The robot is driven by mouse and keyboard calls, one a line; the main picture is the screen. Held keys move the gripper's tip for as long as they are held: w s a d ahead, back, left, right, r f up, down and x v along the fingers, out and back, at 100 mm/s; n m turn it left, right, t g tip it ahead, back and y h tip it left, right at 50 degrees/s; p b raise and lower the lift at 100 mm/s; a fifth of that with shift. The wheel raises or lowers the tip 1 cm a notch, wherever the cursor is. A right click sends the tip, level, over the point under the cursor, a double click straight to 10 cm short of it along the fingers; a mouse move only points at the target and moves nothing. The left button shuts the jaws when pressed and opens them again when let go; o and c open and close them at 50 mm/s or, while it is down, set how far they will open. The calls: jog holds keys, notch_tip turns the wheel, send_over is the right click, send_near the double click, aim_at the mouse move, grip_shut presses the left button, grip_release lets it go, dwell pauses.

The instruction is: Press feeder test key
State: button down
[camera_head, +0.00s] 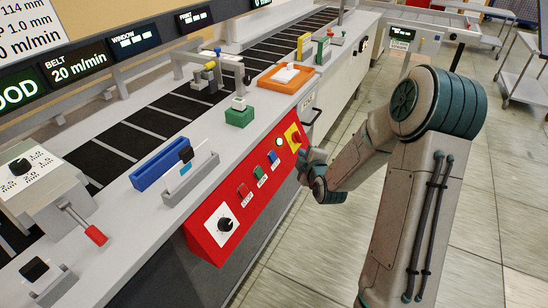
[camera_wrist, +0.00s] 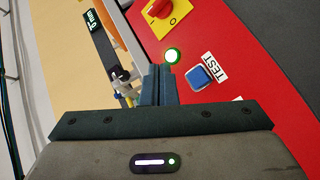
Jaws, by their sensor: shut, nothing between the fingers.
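A blue square key (camera_wrist: 200,77) beside a white TEST label (camera_wrist: 214,66) sits on a red control panel (camera_wrist: 232,35) in the wrist view. In the head view the blue key (camera_head: 273,156) is in the row of keys on the red panel's sloping front. My gripper (camera_wrist: 156,82) is shut and empty, its fingertips left of the blue key in the wrist view and apart from it in the picture. In the head view my gripper (camera_head: 305,158) is close to the panel's far end; its fingertips are hard to make out.
A lit green lamp (camera_wrist: 172,55) and a red rotary switch (camera_wrist: 160,8) on a yellow plate lie near the blue key. Green (camera_head: 259,172) and red (camera_head: 243,190) keys and a black knob (camera_head: 224,224) share the panel. Open floor (camera_head: 350,230) lies in front.

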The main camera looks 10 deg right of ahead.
aim_at(275, 154)
jog(key=w+a+f+b, duration=0.3)
jog(key=w+a+f, duration=0.1)
jog(key=a, duration=0.2)
jog(key=shift+w, duration=0.15)
jog(key=shift+f, duration=0.1)
dwell(2.0)
jog(key=shift+w+a+f+b, duration=0.2)
jog(key=shift+a+b, duration=0.1)
jog(key=shift+b, duration=0.3)
jog(key=shift+w+a+f+b, duration=0.2)
jog(key=shift+a+b, duration=0.1)
jog(key=shift+b, duration=0.2)
dwell(0.5)
jog(key=shift+d+r, duration=0.1)
jog(key=shift+s+d+r, duration=0.4)
jog(key=shift+d, duration=0.1)
jog(key=shift+d, duration=0.1)
